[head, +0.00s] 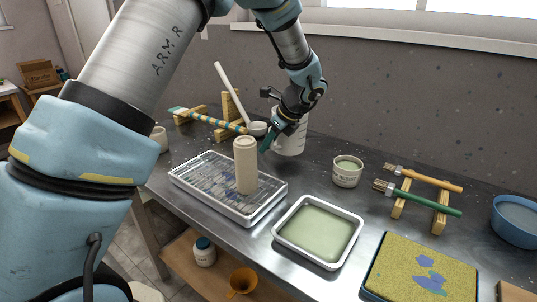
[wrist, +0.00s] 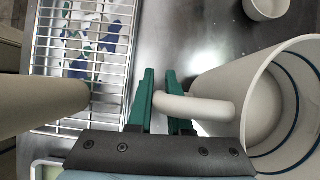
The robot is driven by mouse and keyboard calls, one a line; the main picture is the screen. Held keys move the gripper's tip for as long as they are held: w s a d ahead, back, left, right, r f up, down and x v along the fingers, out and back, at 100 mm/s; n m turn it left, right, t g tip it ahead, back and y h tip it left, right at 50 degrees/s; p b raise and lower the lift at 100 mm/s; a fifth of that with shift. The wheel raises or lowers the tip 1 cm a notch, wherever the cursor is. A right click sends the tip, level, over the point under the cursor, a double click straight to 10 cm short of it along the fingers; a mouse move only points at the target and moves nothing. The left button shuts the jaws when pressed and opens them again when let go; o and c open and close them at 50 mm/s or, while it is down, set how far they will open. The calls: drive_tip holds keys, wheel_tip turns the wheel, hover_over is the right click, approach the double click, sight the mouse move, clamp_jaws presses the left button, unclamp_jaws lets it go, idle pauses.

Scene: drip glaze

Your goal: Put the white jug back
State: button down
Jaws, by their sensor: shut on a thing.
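The white jug (head: 289,141) is upright at the back of the metal table, near the wall, partly hidden by my wrist. In the wrist view, the jug (wrist: 225,75) is at the right, its open mouth showing a blue line inside. My gripper (head: 268,140) is at the jug's left side. In the wrist view, the green fingers of my gripper (wrist: 159,75) are closed around the jug's handle. I cannot tell whether the jug's base touches the table.
A beige cylinder (head: 245,165) stands on a wire-racked tray (head: 262,203) just left of the jug. A tray of pale green glaze (head: 318,232) and a small labelled pot (head: 347,171) are in front. A ladle (head: 232,92) and brushes on wooden rests (head: 439,218) flank the jug.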

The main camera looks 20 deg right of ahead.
drive_tip(key=shift+f+p, duration=0.35)
drive_tip(key=shift+f, duration=1.45)
drive_tip(key=c, duration=0.8)
unclamp_jaws()
drive_tip(key=shift+f, duration=0.2)
drive_tip(key=shift+c, duration=0.2)
drive_tip(key=shift+r, duration=0.1)
drive_tip(key=b+v, duration=0.2)
drive_tip(key=v, duration=1)
drive_tip(key=shift+r, duration=0.1)
